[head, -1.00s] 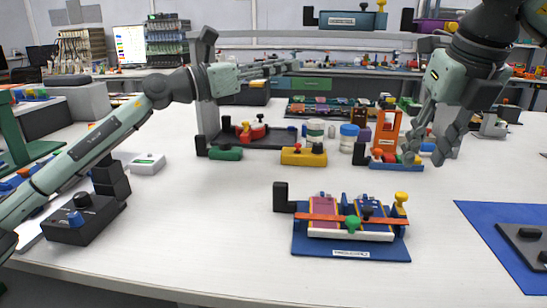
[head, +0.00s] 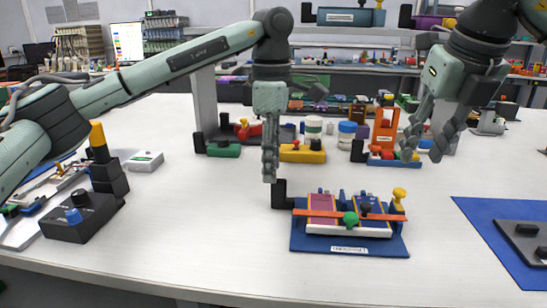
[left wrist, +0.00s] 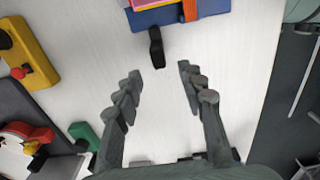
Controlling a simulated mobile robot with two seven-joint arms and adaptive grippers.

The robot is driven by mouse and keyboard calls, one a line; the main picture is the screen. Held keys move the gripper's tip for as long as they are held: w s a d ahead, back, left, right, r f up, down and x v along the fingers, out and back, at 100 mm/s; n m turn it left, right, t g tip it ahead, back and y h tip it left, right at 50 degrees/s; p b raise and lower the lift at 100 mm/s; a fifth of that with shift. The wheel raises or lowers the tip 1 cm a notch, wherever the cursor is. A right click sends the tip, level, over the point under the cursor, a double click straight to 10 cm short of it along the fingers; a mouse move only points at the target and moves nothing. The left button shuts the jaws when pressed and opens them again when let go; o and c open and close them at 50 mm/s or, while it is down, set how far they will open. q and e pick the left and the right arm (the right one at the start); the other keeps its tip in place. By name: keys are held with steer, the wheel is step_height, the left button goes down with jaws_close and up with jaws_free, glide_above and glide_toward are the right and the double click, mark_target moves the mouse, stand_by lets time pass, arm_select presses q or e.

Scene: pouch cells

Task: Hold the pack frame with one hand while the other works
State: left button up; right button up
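The pack frame (head: 308,246) is a blue base on the white table, with magenta and blue cells, an orange strip (head: 318,214), a green knob and a yellow knob on it. A black upright handle (head: 280,192) stands at its left corner. My left gripper (head: 270,178) points down just above and beside this handle. In the left wrist view its fingers (left wrist: 160,72) are open, with the black handle (left wrist: 156,47) just beyond the tips and nothing between them. My right gripper (head: 427,150) hangs empty with fingers apart, above the table, right of and behind the pack frame.
A yellow block (head: 302,154), a green-handled piece (head: 222,150), white jars and an orange stand (head: 385,130) are behind the frame. A black box with knobs (head: 80,222) sits at left. A blue mat (head: 480,225) lies at right. The table's front is clear.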

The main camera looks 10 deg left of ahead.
mark_target(272, 197)
arm_select(q)
step_height(272, 197, down, 7)
stand_by(0.4)
steer(key=shift+c, duration=0.2)
jaws_close()
